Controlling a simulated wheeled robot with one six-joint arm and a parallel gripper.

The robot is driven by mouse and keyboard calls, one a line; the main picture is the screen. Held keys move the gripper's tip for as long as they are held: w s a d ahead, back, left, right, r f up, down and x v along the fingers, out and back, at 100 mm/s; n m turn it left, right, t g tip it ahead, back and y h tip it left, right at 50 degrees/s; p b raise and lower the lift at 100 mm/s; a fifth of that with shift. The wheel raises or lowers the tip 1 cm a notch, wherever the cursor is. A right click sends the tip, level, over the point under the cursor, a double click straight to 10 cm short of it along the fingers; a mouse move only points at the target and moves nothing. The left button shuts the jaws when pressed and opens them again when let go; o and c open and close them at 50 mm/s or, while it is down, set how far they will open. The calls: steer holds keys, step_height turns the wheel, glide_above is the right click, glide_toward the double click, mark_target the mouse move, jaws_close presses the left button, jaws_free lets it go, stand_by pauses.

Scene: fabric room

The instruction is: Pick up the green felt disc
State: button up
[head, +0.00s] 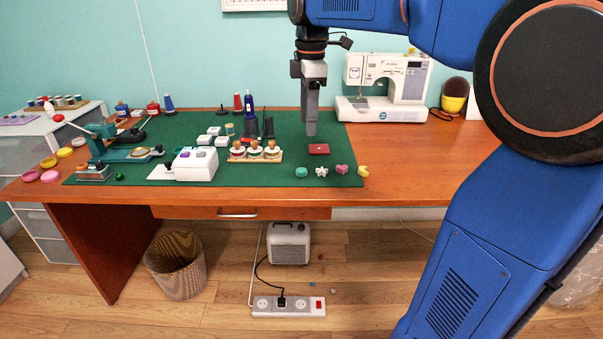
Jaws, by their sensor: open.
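A small round teal-green piece (301,172), which looks like the green felt disc, lies near the front edge of the dark green mat (215,175). It is at the left end of a short row of small pieces. My gripper (311,132) points straight down over the mat, behind the disc and slightly to its right. The gripper is open, seen edge-on, with nothing visible in it. It is apart from the disc.
A white flower (321,172), a pink heart (342,169) and a yellow piece (363,171) lie right of the disc. A wooden stamp rack (256,153) stands left. A sewing machine (386,86) stands behind right.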

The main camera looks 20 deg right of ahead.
mark_target(302, 170)
steer(key=w+n, duration=0.3)
steer(key=w, duration=0.2)
steer(key=shift+g, duration=0.3)
step_height(302, 170, down, 16)
steer(key=shift+s+d+f, duration=0.1)
steer(key=shift+s+f, duration=0.05)
steer(key=shift+f, duration=0.05)
steer(key=shift+c, duration=0.2)
steer(key=c, duration=1.1)
